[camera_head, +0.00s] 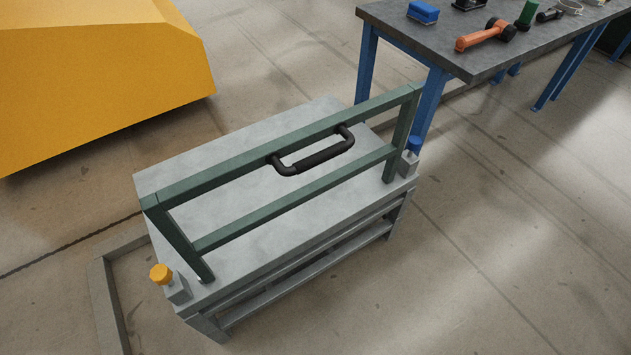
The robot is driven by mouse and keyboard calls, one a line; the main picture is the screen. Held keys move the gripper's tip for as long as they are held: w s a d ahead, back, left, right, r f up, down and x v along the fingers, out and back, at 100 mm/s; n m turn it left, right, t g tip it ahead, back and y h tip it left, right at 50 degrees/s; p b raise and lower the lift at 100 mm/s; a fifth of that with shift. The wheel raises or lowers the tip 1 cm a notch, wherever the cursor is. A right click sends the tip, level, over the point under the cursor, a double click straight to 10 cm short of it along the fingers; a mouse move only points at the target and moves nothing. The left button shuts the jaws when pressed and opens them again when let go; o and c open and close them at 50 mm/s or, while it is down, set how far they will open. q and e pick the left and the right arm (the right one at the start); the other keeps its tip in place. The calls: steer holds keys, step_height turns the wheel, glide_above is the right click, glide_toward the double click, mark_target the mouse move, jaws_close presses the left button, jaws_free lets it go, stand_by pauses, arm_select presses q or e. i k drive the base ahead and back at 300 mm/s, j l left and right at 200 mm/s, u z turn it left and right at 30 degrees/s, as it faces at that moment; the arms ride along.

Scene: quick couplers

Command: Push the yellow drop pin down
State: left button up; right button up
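The yellow drop pin (161,274) stands at the front left corner of a grey metal bench. Its round yellow head sits up beside a small grey block (179,289) near the foot of a green frame. A blue pin (414,143) stands on a similar grey block (408,163) at the bench's right end. The green frame (220,179) stands upright on the bench and carries a black handle (318,158). Neither of my grippers is in view.
The grey bench (250,228) has a lower shelf. A blue-legged worktable (470,64) with several tools, one an orange and black one (478,40), stands at the upper right. A large yellow body (95,80) fills the upper left. The floor at lower right is clear.

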mark_target(160, 274)
steer(key=u, duration=1.75)
steer(key=z, duration=1.15)
steer(key=u, duration=1.15)
steer(key=j, duration=0.25)
